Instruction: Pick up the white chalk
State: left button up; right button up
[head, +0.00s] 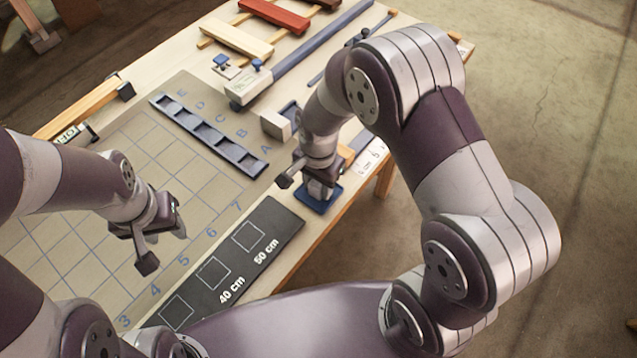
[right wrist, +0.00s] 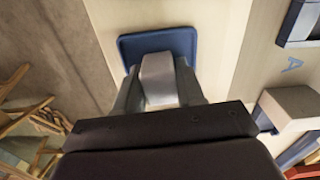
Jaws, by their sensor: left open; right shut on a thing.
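The white chalk (right wrist: 157,78) shows as a pale block between the fingers of my right gripper (right wrist: 160,90) in the right wrist view. It is over a small blue tray (right wrist: 130,46); whether it touches the tray I cannot tell. In the head view my right gripper (head: 312,183) is low over the blue tray (head: 318,205) at the table's right edge, and the chalk is hidden there. My right gripper is shut on the chalk. My left gripper (head: 162,243) is open and empty above the grid mat, at the left.
A pale block (head: 275,124) stands close to my right gripper. A dark slotted rack (head: 208,135) lies on the grid mat (head: 165,160). A black board (head: 232,262) with outlined squares lies at the front. Coloured laths (head: 272,17) and a long blue bar (head: 320,45) lie at the back.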

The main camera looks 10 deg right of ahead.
jog(key=shift+r, duration=0.5)
notch_tip(320, 180, up, 3)
jog(key=d+r, duration=0.7)
jog(key=d, duration=0.4)
jog(key=shift+w+d+b, duration=0.25)
jog(key=shift+d+b, duration=0.1)
jog(key=shift+b, duration=0.05)
jog(key=o, duration=0.5)
jog(key=c, duration=0.4)
